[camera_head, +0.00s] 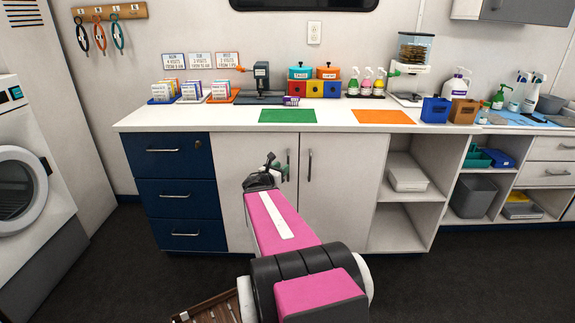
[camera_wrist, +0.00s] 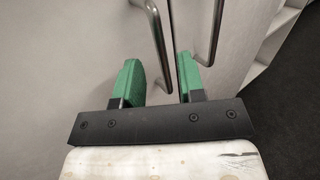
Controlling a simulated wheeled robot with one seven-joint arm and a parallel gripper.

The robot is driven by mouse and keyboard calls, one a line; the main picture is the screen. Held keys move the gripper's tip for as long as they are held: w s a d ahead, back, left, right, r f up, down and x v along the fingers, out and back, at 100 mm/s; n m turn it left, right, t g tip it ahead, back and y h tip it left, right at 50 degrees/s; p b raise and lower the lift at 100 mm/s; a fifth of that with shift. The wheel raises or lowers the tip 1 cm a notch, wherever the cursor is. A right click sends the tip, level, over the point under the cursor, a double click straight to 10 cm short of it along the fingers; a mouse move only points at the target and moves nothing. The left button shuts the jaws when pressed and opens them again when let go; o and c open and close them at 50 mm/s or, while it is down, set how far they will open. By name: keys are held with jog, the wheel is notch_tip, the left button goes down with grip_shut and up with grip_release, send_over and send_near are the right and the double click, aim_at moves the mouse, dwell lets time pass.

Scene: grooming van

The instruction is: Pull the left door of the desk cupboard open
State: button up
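The desk cupboard has two pale doors side by side, and both look shut. The left door (camera_head: 232,175) has an upright metal bar handle (camera_head: 288,160) near its right edge. The right door (camera_head: 340,195) has a matching handle (camera_head: 309,165) near its left edge. My gripper (camera_head: 279,169) is at the left door's handle. In the wrist view, the green fingers of my gripper (camera_wrist: 158,64) are apart, with the left door's handle (camera_wrist: 157,35) between them and small gaps on both sides. The right door's handle (camera_wrist: 214,30) is outside the right finger. My arm hides part of both doors.
Blue drawers (camera_head: 178,192) stand left of the cupboard, and open shelves (camera_head: 400,213) stand to its right. The worktop (camera_head: 240,118) above holds bottles and boxes. A washer (camera_head: 25,180) is at far left. Dark floor (camera_head: 120,270) is clear in front, except a brown slatted item (camera_head: 208,308).

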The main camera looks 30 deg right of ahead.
jog(key=shift+x, duration=2.6)
grip_shut()
